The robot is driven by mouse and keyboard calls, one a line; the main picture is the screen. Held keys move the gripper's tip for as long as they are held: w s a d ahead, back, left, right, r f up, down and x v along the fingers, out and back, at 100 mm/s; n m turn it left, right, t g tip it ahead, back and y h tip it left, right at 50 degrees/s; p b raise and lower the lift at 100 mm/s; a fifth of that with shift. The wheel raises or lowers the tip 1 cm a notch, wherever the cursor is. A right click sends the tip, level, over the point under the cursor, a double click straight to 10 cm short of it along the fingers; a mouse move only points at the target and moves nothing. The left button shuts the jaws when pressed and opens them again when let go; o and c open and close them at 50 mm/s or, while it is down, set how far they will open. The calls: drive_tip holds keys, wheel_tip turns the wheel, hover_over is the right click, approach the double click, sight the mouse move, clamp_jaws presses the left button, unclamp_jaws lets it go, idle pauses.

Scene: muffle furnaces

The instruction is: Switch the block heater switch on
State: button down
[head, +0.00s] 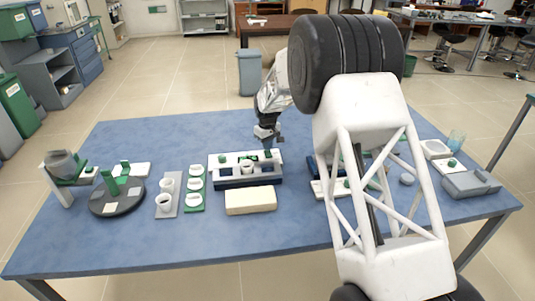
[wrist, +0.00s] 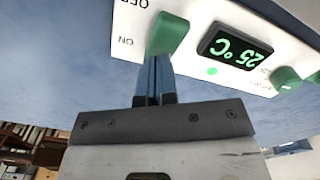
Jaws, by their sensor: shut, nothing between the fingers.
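The block heater (head: 218,171) is a white and dark blue unit near the middle of the blue table. In the wrist view its white panel (wrist: 190,55) fills the top, with OFF and ON labels and a lit display reading 25 °C (wrist: 235,48). The green heater switch (wrist: 168,33) sits beside the labels; I cannot tell which position it is in. My gripper (wrist: 154,62) is shut and empty, its blue fingertips at the switch's near edge; contact is unclear. In the head view my gripper (head: 267,147) is over the heater's right part.
A cream block (head: 250,201) lies in front of the heater. White cups on a grey plate (head: 167,203) and a green rack of white dishes (head: 194,188) stand left. A dark round turntable (head: 117,198) is farther left. My arm hides much of the right side.

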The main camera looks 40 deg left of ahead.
drive_tip(key=shift+r, duration=2.95)
drive_tip(key=shift+r, duration=0.1)
